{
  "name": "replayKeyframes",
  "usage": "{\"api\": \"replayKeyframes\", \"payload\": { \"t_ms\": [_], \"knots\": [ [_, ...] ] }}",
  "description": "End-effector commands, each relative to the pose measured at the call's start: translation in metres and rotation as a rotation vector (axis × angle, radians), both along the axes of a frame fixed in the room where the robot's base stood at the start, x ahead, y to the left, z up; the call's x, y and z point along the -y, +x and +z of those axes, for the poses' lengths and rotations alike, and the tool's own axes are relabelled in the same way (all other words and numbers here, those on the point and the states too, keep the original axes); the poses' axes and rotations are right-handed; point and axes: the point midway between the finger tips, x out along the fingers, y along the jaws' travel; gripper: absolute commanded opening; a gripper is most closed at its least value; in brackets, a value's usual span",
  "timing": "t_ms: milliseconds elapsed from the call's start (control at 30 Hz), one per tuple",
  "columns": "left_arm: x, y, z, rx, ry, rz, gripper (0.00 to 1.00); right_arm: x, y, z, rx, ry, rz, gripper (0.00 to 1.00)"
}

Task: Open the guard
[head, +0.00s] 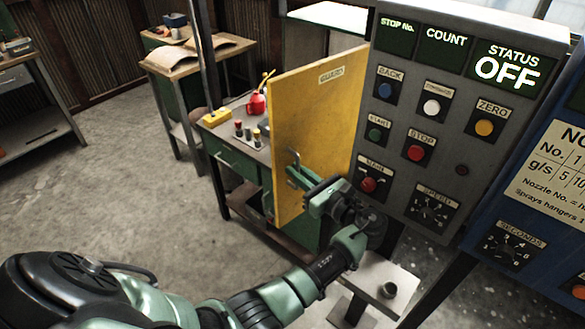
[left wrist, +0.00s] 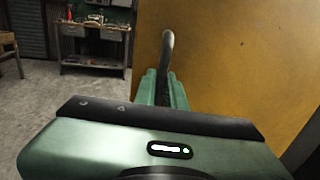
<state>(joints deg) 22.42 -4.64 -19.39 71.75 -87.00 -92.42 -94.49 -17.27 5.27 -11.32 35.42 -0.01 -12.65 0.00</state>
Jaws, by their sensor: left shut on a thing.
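The guard (head: 318,110) is a tall yellow panel with a small label near its top. It stands upright at the left side of the grey control panel, its face turned toward me. A metal handle (head: 292,160) sits low on its left part. My left gripper (head: 296,178) is shut on this handle. In the left wrist view the yellow guard (left wrist: 240,60) fills the right side, and the dark curved handle (left wrist: 168,50) rises from between the green fingers (left wrist: 163,88). My right gripper is in neither view.
The grey control panel (head: 400,150) with buttons and a status screen reading OFF stands right of the guard. A blue panel (head: 520,220) is at the far right. A green workbench (head: 235,155) with a red can is behind the guard. Open concrete floor (head: 110,190) lies left.

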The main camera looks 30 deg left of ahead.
Motion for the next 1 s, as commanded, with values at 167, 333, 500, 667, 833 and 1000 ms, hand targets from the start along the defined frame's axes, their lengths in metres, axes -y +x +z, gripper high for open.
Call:
{"api": "replayKeyframes", "payload": {
  "t_ms": [167,333,500,667,833,1000],
  "knots": [
    [0.009,0.000,0.001,-0.002,0.001,0.000,0.00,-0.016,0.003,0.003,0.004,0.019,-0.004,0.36],
    [0.013,0.000,0.000,-0.001,0.000,-0.001,0.00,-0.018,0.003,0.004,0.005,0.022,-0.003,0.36],
    [0.013,0.000,0.000,0.000,0.000,-0.001,0.00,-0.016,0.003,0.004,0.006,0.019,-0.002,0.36],
    [0.013,0.001,0.000,0.000,-0.001,-0.002,0.00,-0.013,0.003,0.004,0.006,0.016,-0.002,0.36],
    [0.013,0.001,0.000,-0.001,-0.001,-0.002,0.32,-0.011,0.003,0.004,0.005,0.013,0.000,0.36],
    [0.013,0.001,0.000,0.000,-0.001,-0.002,0.32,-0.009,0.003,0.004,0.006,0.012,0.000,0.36]
  ]
}}
